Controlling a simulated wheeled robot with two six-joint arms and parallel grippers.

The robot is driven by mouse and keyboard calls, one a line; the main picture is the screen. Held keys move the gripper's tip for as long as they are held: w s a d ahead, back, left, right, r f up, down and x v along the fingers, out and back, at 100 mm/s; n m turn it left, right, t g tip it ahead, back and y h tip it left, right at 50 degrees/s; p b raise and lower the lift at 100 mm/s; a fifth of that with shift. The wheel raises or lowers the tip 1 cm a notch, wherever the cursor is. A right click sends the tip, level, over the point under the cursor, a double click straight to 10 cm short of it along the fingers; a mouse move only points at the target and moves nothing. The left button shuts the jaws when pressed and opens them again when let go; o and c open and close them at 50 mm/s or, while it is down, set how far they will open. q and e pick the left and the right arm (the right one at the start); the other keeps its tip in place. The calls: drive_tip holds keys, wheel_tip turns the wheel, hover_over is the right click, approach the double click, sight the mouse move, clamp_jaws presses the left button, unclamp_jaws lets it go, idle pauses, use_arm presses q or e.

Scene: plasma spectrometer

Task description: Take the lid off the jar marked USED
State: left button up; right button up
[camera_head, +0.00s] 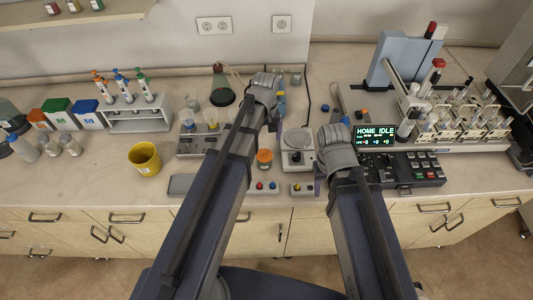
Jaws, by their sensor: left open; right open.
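A small jar with an orange lid (264,156) stands on the bench near the front, between my two arms and just right of my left forearm. No jar label is legible at this size, so I cannot tell which jar is marked USED. My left gripper (268,82) is over the back of the bench, beyond the orange-lidded jar. My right gripper (335,132) is over the bench beside the display console. Both are open, but the wrists hide most of the fingers. Nothing is seen held in either.
A balance (297,141) stands between the arms. A yellow cup (145,158), a pipette rack (135,118) and several bottles are at left. The console (400,166) and a sampler with vial racks (470,120) fill the right. The bench around the yellow cup is fairly clear.

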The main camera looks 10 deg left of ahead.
sight(264, 151)
use_arm(q)
wheel_tip(264, 151, down, 2)
drive_tip(key=shift+f+b, duration=0.2)
drive_tip(key=shift+b, duration=0.7)
drive_tip(key=f+b, duration=0.5)
drive_tip(key=shift+s+a+f, duration=0.1)
drive_tip(key=shift+a, duration=0.15)
drive_tip(key=shift+c, duration=0.2)
drive_tip(key=c, duration=1.2)
